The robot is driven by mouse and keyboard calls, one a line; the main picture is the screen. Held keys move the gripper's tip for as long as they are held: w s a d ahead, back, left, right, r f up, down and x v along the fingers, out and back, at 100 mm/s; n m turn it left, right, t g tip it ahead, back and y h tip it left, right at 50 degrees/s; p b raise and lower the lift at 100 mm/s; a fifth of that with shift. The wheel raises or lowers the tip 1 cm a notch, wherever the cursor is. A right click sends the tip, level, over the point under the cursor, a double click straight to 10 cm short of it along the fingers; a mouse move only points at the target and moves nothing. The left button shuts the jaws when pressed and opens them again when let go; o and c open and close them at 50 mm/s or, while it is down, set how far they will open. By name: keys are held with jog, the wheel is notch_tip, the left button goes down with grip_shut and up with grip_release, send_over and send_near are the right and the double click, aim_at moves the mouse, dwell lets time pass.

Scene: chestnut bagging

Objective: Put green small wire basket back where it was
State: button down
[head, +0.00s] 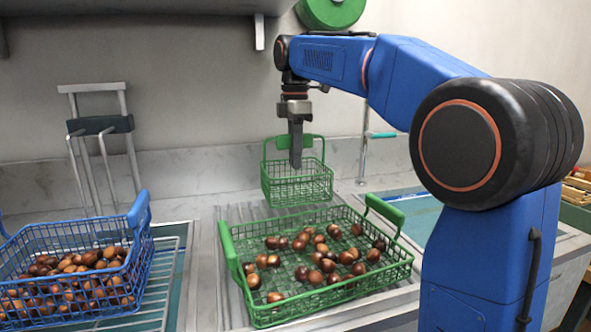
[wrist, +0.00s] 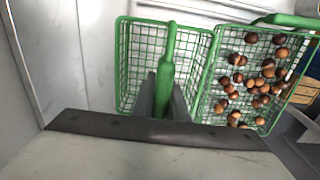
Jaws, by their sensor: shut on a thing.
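The green small wire basket (head: 297,186) is behind the large green basket in the head view, and it looks empty. It also shows in the wrist view (wrist: 138,62), with its green handle (wrist: 167,62) running between my fingers. My gripper (head: 296,158) points down and is shut on that handle. The small basket hangs upright at or just above the counter; I cannot tell whether its bottom touches. The large green wire basket (head: 243,303) holds several loose brown chestnuts and stands directly in front of the small one.
A blue wire basket (head: 150,240) full of chestnuts stands on a rack at the left. A metal stand (head: 105,125) is at the back left. A green round object (head: 330,12) is at the top. A wall (head: 200,110) closes off the back.

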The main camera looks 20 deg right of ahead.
jog(key=shift+f, duration=1.75)
jog(key=c, duration=1.7)
grip_release()
jog(key=shift+c, duration=0.2)
jog(key=shift+r, duration=3.8)
